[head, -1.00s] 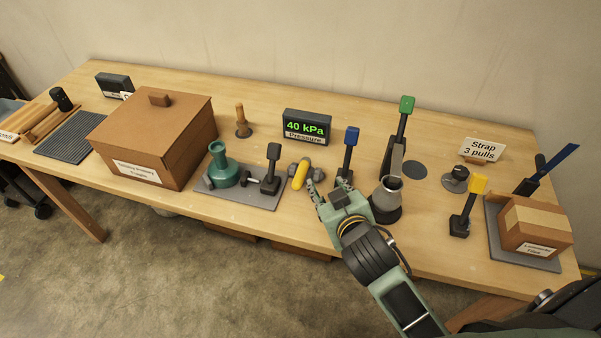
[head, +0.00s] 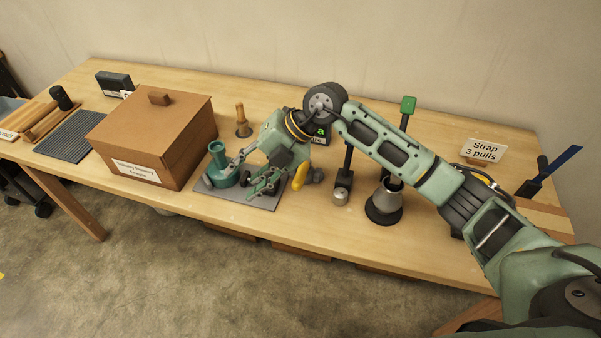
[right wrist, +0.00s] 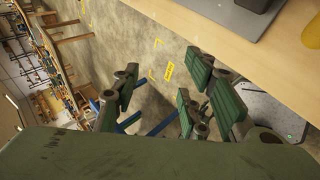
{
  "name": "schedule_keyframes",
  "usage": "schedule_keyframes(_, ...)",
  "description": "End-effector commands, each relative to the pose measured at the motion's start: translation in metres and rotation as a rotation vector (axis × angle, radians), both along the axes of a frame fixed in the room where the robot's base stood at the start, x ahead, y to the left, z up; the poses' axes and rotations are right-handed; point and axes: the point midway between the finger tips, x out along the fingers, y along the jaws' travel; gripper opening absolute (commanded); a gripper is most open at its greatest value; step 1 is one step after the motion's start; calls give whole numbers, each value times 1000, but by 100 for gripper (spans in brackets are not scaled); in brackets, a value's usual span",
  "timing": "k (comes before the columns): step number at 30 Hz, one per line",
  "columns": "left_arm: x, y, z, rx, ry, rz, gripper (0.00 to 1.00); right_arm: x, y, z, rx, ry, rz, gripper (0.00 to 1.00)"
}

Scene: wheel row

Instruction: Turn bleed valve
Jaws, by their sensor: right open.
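A yellow handle (head: 300,176) on a grey fitting, apparently the bleed valve, lies on the bench just right of the grey plate (head: 262,203). My right gripper (head: 247,178) is open above that plate, left of the yellow handle and apart from it. One finger reaches toward the teal flask (head: 218,170); the others hang over the plate's black-levered fitting, mostly hiding it. My left gripper is out of view.
A large brown box (head: 135,140) stands left of the plate. A wooden peg (head: 241,120) is behind. A black lever (head: 346,165), a grey funnel-like cup (head: 385,203) and a green-topped lever (head: 407,104) stand to the right, below and around my arm. The front bench edge is close.

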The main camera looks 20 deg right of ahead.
Motion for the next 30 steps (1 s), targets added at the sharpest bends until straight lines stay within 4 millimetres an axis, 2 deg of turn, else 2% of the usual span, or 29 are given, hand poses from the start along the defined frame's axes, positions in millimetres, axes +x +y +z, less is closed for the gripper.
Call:
schedule_keyframes(1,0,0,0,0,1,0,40,11,-32,-6,-131,16,-31,40)
schedule_keyframes(3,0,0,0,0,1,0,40,20,-72,-13,-287,49,-81,40)
schedule_keyframes(6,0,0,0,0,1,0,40,27,-116,-13,-446,87,-149,40)
schedule_keyframes(9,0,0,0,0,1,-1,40,30,-142,-11,-532,109,-194,40)
schedule_keyframes(14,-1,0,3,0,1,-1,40,30,-149,-20,-564,123,-210,40)
schedule_keyframes(24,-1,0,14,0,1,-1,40,36,-139,-71,-559,122,-207,40)
schedule_keyframes(30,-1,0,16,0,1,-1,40,38,-137,-86,-559,118,-207,40)
